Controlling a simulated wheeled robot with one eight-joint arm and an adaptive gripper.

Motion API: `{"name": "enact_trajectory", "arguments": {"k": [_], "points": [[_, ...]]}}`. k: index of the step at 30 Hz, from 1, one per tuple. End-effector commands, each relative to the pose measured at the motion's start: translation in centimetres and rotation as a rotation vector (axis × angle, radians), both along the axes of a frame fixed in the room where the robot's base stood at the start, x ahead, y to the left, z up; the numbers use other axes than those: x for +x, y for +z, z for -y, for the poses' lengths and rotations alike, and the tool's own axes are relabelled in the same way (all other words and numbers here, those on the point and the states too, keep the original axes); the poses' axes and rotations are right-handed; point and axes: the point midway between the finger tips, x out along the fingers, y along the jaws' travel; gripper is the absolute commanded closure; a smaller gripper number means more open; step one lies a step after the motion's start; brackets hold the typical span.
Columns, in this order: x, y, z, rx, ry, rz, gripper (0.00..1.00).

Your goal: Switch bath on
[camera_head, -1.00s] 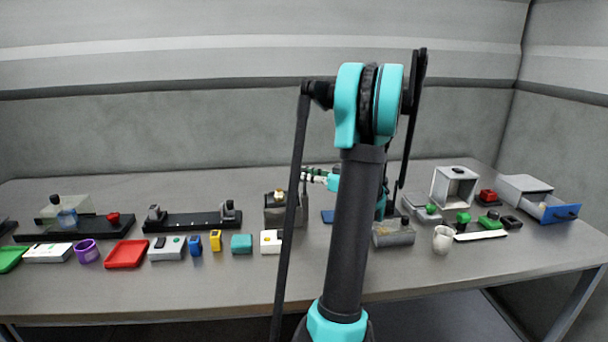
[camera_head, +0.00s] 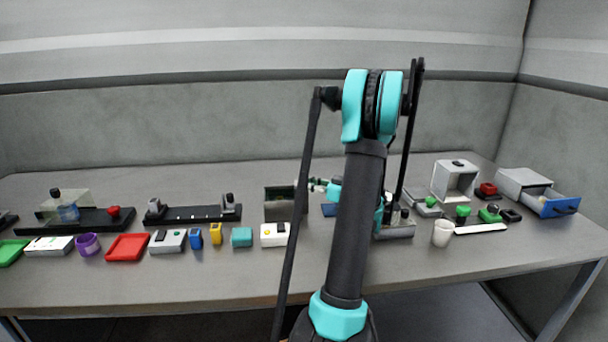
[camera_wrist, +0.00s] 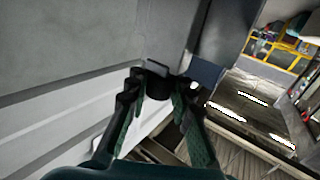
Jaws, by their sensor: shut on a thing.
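My gripper (camera_head: 311,184) is behind the open-topped grey box (camera_head: 284,213), partly hidden by my arm. In the wrist view my gripper (camera_wrist: 163,92) is shut on a small dark piece (camera_wrist: 157,70) with a greyish top; I cannot tell what it is. No part is clearly marked as the bath; the grey box may be it. A white switch box (camera_head: 268,241) with a black rocker and a yellow spot stands in front of it. I cannot read the rocker's position.
A grey switch box (camera_head: 168,247), blue and yellow blocks, a teal block (camera_head: 242,237) and a red tray (camera_head: 127,248) line the front left. A white cup (camera_head: 443,233), green-knobbed parts and an open blue drawer (camera_head: 557,207) stand right. The front table strip is clear.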

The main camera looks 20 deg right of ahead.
Motion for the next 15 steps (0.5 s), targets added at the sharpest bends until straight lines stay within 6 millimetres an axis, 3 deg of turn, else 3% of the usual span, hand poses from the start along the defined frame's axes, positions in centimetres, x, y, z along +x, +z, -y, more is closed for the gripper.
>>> {"name": "enact_trajectory", "arguments": {"k": [11,12,15], "points": [[-0.05,-0.7,0.04,-0.003,-0.001,-0.004,1.0],[-0.05,-0.71,0.05,-0.004,-0.001,-0.005,0.76],[-0.05,-0.66,0.04,-0.003,-0.001,-0.003,0.64]]}}
